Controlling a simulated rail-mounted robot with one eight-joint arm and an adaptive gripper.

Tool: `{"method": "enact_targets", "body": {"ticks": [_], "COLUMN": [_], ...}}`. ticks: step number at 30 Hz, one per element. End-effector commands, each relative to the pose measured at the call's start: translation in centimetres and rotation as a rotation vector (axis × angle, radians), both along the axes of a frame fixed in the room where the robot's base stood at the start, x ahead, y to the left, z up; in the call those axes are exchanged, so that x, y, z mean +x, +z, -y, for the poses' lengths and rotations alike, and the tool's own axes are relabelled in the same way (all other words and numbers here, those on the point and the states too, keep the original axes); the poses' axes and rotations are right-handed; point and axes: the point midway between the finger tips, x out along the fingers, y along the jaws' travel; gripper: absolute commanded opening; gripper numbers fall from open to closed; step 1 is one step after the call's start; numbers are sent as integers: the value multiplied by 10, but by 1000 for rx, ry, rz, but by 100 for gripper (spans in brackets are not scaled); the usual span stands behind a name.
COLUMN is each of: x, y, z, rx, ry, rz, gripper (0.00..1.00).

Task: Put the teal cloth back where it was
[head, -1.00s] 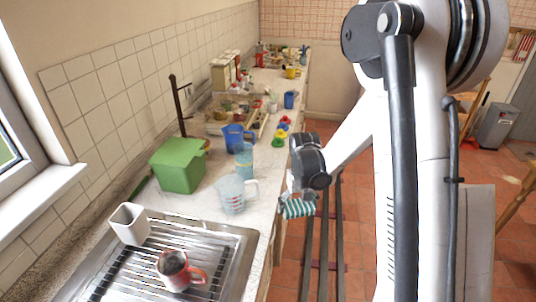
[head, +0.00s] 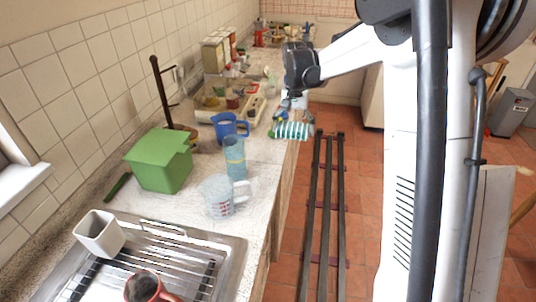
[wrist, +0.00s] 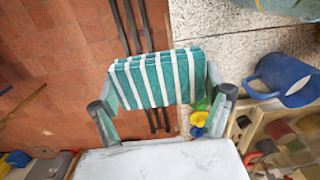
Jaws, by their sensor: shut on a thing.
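The teal cloth (head: 293,130) has white stripes and hangs folded from my gripper (head: 290,106). In the wrist view the cloth (wrist: 158,80) lies between the two fingers of my gripper (wrist: 162,105), which are shut on it. In the head view the cloth is at the counter's front edge, right of the blue jug. In the wrist view it overlaps the counter edge, with red floor tiles on its left. I cannot tell how high above the counter it is.
The counter (head: 262,160) carries a blue jug (head: 228,128), a blue-green tumbler (head: 235,160), a clear measuring jug (head: 220,196) and a green box (head: 160,162). A crate (head: 212,104) of items stands behind. A sink drainer (head: 170,255) holds cups. Dark rails (head: 324,220) run along the floor.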

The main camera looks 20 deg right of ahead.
Motion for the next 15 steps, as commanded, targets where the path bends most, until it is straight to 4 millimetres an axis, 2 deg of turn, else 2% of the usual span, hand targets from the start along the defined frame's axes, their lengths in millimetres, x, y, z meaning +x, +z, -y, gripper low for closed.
{"method": "enact_targets", "body": {"ticks": [1, 3, 10, 15], "x": [0, 0, 2, 18], "y": [-16, -25, -37, -49], "z": [0, 0, -1, -15], "rx": [0, 0, 0, 0], "ry": [0, 0, 1, 4], "rz": [0, 0, 0, 0], "gripper": [58, 58, 58, 58]}}
